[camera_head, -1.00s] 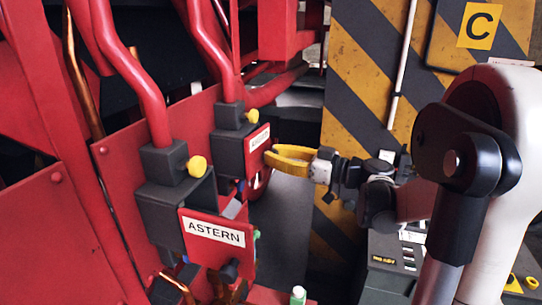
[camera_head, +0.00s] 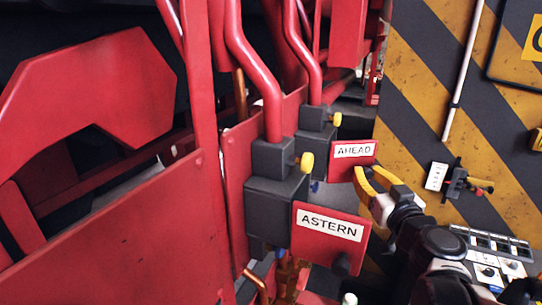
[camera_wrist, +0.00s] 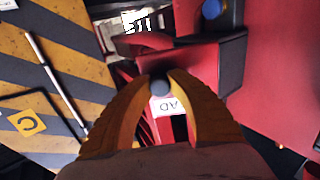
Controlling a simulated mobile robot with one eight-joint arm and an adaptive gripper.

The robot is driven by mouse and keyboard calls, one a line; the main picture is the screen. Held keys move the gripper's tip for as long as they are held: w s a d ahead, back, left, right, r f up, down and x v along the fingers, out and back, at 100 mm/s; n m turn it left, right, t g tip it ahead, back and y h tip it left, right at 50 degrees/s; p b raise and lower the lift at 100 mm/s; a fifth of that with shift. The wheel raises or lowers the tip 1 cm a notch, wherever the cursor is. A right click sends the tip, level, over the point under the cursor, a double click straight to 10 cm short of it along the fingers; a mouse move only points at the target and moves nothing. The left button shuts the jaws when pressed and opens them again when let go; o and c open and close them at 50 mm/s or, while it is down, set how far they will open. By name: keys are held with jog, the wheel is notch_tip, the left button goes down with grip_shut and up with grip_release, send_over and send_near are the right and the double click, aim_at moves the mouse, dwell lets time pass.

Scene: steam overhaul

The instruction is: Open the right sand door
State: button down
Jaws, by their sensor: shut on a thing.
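The right sand door is a red plate labelled AHEAD (camera_head: 353,152), on the farther dark grey sand box (camera_head: 318,140). It stands swung out to the right of its box, its label facing my head camera. My gripper (camera_head: 368,174) is at its right edge, yellow fingers closed. In the wrist view my gripper (camera_wrist: 160,80) pinches a small dark grey knob (camera_wrist: 160,88) in front of the label. The nearer door, labelled ASTERN (camera_head: 330,229), also stands out from its grey box (camera_head: 275,208), and nothing holds it.
Yellow knobs (camera_head: 306,162) sit on the boxes below red pipes (camera_head: 262,80). A striped yellow-black panel (camera_head: 430,90) stands close at right. A control box (camera_head: 492,255) is at lower right. Red frame plates (camera_head: 120,240) fill the left.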

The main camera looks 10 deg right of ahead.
jog(key=shift+s+a+m+g+h, duration=0.15)
jog(key=shift+s+a+m+h, duration=0.2)
jog(key=shift+h, duration=0.3)
jog(key=shift+s+m+g+h, duration=0.15)
jog(key=shift+m+h, duration=0.3)
jog(key=shift+h, duration=0.2)
jog(key=c, duration=1.2)
grip_release()
jog(key=shift+s, duration=0.1)
jog(key=shift+s, duration=0.1)
jog(key=v, duration=1.1)
jog(key=shift+s+a, duration=0.25)
jog(key=shift+s, duration=0.1)
jog(key=shift+c, duration=0.4)
